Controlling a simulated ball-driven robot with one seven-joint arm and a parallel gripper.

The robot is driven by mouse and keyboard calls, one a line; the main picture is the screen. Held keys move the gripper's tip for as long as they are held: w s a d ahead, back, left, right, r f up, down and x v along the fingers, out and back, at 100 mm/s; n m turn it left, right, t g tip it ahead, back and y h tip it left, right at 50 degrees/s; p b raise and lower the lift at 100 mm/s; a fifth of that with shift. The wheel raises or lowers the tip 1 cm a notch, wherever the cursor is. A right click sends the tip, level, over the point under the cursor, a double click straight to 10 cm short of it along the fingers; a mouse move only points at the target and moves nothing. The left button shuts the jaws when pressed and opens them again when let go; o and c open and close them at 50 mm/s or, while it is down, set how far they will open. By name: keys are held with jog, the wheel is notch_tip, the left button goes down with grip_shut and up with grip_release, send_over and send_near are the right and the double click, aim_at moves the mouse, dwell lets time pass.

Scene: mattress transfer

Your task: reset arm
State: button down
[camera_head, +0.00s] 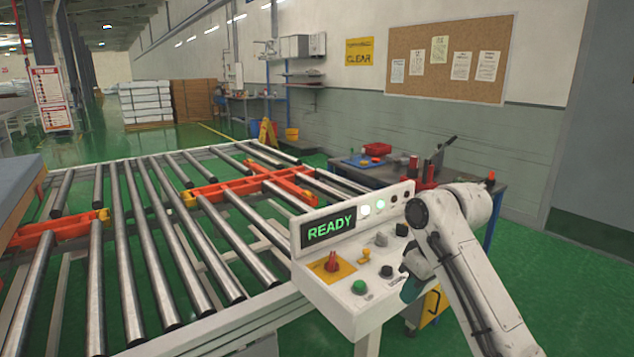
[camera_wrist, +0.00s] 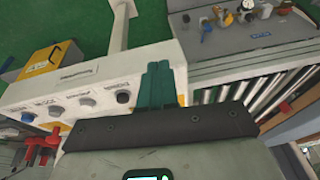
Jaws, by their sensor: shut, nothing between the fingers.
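My gripper (camera_wrist: 160,82) has teal fingers, which lie together and are shut with nothing between them in the wrist view. In the head view my gripper (camera_head: 410,289) is mostly hidden behind my white arm, just right of the control box. The control box (camera_head: 345,313) is white, with a screen reading READY in green, a red knob on a yellow plate, a green button and several dark knobs. In the wrist view the control box (camera_wrist: 98,97) shows its row of knobs left of the fingers. I cannot tell whether the fingers touch it.
A roller conveyor (camera_head: 150,243) with orange frames fills the left. A grey mattress-like slab (camera_head: 22,185) shows at the left edge. A workbench (camera_head: 478,188) with tools stands behind my arm. Green floor (camera_head: 570,290) is clear on the right.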

jog(key=s+a+f+m, duration=0.2)
jog(key=s+f+m, duration=0.1)
jog(key=s+f, duration=1.6)
jog(key=s+d+f+m+h, duration=0.1)
jog(key=s+d, duration=0.4)
jog(key=s, duration=0.8)
jog(key=s+d+f+m+g+h, duration=0.1)
jog(key=s+d+f+m, duration=0.2)
jog(key=s, duration=1)
notch_tip(320, 180, down, 3)
jog(key=d, duration=0.3)
jog(key=shift+r+h, duration=0.15)
jog(key=shift+h, duration=0.15)
jog(key=shift+a, duration=0.1)
